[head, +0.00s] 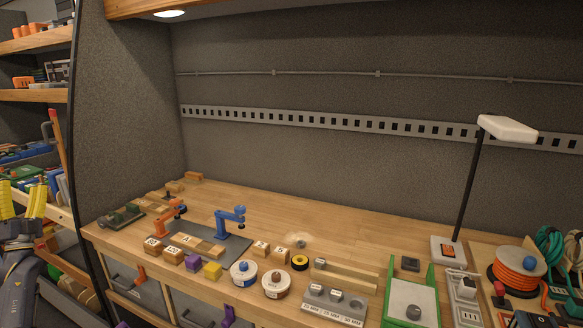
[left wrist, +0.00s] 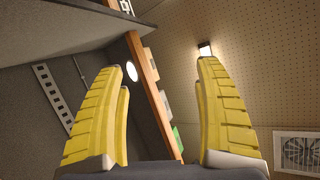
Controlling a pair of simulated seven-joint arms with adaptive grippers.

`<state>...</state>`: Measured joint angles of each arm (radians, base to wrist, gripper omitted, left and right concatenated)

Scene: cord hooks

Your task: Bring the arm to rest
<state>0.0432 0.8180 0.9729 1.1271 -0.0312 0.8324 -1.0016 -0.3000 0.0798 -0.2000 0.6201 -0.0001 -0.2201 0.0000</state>
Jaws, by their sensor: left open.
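My left gripper (head: 20,197) is at the far left edge of the head view, with its yellow fingers pointing up. It is beside the workbench, apart from everything on it. In the left wrist view the left gripper (left wrist: 158,68) is open, its two yellow fingers wide apart with nothing between them. That view looks up past a wooden shelf edge (left wrist: 150,95) and a pegboard wall (left wrist: 255,60). My right gripper is in neither view.
On the workbench (head: 330,250) stand an orange hook stand (head: 171,217) and a blue one (head: 231,219), with wooden blocks and spools near them. A lamp (head: 507,129), a green tray (head: 425,275) and an orange cord reel (head: 515,270) are at right. Shelves (head: 35,42) rise at left.

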